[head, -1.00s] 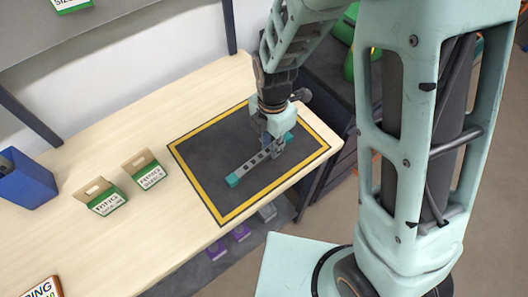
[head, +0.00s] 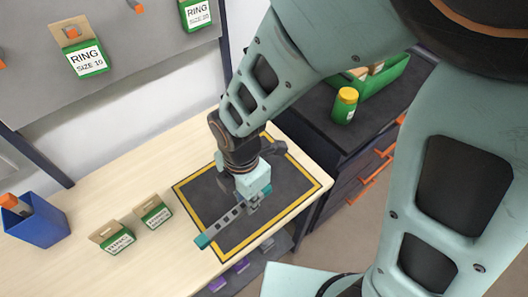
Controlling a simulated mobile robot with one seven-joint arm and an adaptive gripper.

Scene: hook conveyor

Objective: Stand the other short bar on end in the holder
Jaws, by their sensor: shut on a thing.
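A grey bar with holes and teal ends (head: 228,217) slants across the lower-left edge of the dark mat (head: 205,190) in the head view. My gripper (head: 252,199) is shut on this bar near its right part, and the fingers partly hide it. Its left teal end overlaps the mat's yellow border; the bar seems raised, but the gap below it is hard to judge. A blue open holder (head: 38,228) stands at the far left of the table. A grey bar with an orange end (head: 14,204) leans upright in it.
Two green-and-tan boxes (head: 117,238) (head: 153,211) stand between the holder and the mat. A grey panel (head: 140,40) with ring boxes rises behind. A dark cabinet top at right bears a green jar (head: 345,106) and a green bin (head: 385,80).

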